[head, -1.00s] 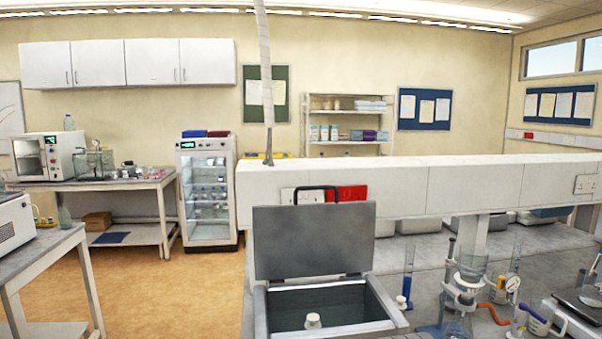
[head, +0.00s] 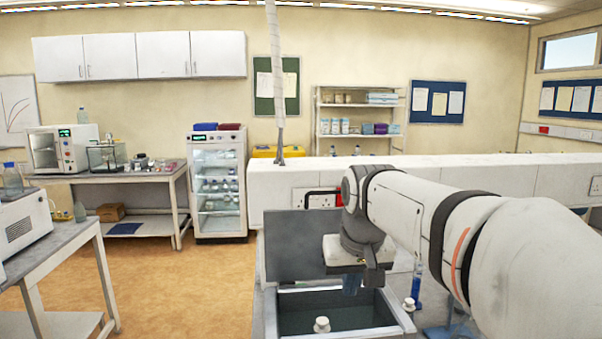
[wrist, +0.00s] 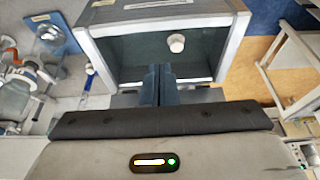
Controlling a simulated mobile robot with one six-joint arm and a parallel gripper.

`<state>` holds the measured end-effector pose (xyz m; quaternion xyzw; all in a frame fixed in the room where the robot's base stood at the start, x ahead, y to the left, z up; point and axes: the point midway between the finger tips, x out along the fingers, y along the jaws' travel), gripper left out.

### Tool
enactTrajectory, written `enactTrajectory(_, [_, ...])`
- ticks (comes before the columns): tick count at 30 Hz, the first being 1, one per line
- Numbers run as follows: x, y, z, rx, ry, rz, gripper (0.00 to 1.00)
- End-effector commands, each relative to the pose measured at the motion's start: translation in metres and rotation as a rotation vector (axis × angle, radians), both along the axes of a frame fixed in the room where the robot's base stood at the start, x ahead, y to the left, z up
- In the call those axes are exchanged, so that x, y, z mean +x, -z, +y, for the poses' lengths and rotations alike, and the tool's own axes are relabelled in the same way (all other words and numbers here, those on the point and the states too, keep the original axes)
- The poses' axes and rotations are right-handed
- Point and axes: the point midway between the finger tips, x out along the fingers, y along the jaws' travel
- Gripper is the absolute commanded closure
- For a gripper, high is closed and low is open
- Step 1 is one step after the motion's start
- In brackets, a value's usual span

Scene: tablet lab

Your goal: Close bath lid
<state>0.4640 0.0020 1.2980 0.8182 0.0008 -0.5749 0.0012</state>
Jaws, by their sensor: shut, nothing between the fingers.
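The bath (head: 262,318) is a grey rectangular tub with liquid in it. Its grey lid (head: 292,250) stands open and upright at the back, with a black handle (head: 308,196) at its top, partly hidden by my arm. My gripper (head: 352,285) points down over the bath and overlaps the lid's right part in the head view; I cannot tell whether it touches the lid. In the wrist view my gripper (wrist: 164,70) is shut and empty, with the open bath (wrist: 240,45) beyond its fingertips. The lid cannot be clearly made out there.
A white-capped bottle (head: 321,325) is in the bath; it also shows in the wrist view (wrist: 176,42). A blue-based cylinder (head: 416,285) and other glassware stand right of the bath. A white bench ledge (head: 275,180) runs behind. Open floor lies left.

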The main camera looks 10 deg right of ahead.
Motion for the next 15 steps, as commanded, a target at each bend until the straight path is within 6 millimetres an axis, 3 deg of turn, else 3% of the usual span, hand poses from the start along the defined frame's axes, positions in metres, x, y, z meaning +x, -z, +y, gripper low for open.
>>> enactTrajectory(1, [0.021,-0.024,0.000,0.000,0.000,-0.010,1.00])
enactTrajectory(6, [0.079,-0.082,0.001,0.000,0.001,-0.039,1.00])
enactTrajectory(15, [0.168,-0.166,0.002,0.001,0.001,-0.093,1.00])
